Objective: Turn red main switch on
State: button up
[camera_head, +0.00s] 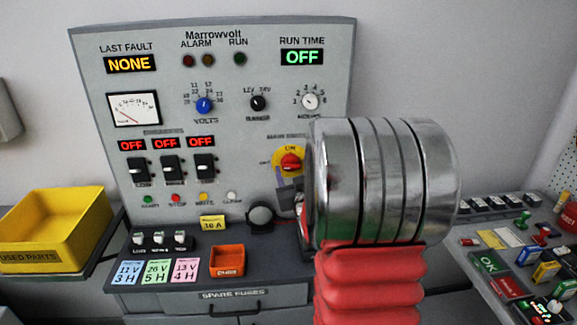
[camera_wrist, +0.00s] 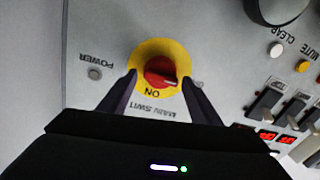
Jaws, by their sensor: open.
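The red main switch (camera_head: 291,162) is a round red knob on a yellow disc on the grey panel, left of my arm in the head view. In the wrist view the panel is upside down, and the red knob (camera_wrist: 159,72) sits in the middle with "ON" on the yellow disc below it. A pale mark on the knob points right in that view, not at "ON". My gripper (camera_wrist: 160,80) is open, with one dark finger on each side of the knob. Whether the fingers touch the knob is unclear. In the head view my arm hides part of my gripper.
The panel has three black breakers (camera_head: 171,168), a blue volts knob (camera_head: 204,105) and a "RUN TIME" display (camera_head: 302,57) reading OFF. An orange tray (camera_head: 227,261) and small fuses stand on the ledge below. A yellow bin (camera_head: 50,228) is at the left; a cluttered bench is at the right.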

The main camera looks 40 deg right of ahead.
jog(key=shift+w+d, duration=0.3)
jog(key=shift+w, duration=0.35)
jog(key=shift+c, duration=0.5)
jog(key=shift+s, duration=0.1)
jog(key=c, duration=0.8)
